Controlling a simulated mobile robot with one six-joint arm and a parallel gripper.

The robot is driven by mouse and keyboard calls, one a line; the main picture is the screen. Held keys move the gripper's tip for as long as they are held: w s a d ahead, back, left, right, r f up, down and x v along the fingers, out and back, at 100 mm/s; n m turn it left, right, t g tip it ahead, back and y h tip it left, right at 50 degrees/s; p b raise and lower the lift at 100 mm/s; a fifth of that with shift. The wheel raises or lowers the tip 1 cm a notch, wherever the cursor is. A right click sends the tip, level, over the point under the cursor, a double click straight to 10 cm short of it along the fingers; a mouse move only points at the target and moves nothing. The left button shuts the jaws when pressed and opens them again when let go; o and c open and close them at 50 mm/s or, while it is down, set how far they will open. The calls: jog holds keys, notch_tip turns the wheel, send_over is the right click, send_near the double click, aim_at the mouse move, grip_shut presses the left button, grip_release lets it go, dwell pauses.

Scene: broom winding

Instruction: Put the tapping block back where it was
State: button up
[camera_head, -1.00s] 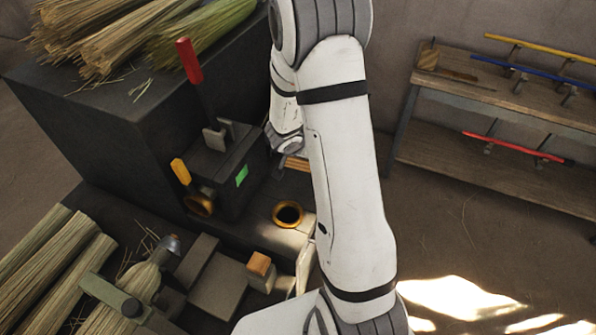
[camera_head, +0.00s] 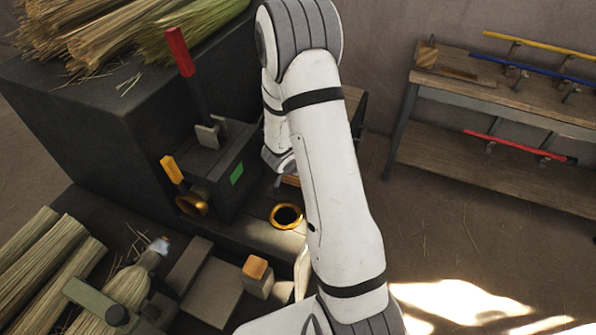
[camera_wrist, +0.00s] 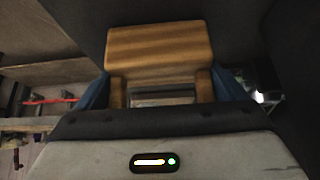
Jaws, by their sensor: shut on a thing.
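The wooden block (camera_wrist: 155,48), which I take to be the tapping block, is light brown with darker grain and has two wooden legs below its wide part. In the wrist view my gripper (camera_wrist: 162,92) is shut on it, with a blue finger at each side. In the head view my white arm hides most of the gripper. A small strip of wood (camera_head: 291,180) shows beside the arm there, and I cannot tell for sure that it is the held block. Whether the block touches anything is not clear.
A dark machine (camera_head: 222,165) with a red lever stands left of my arm, near a brass ring (camera_head: 286,216). A small tan-topped block (camera_head: 256,268) stands in front. Straw bundles (camera_head: 50,255) lie at left. A wooden shelf (camera_head: 490,95) with coloured handles stands at right.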

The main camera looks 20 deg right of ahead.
jog(key=o, duration=1)
jog(key=shift+f, duration=0.15)
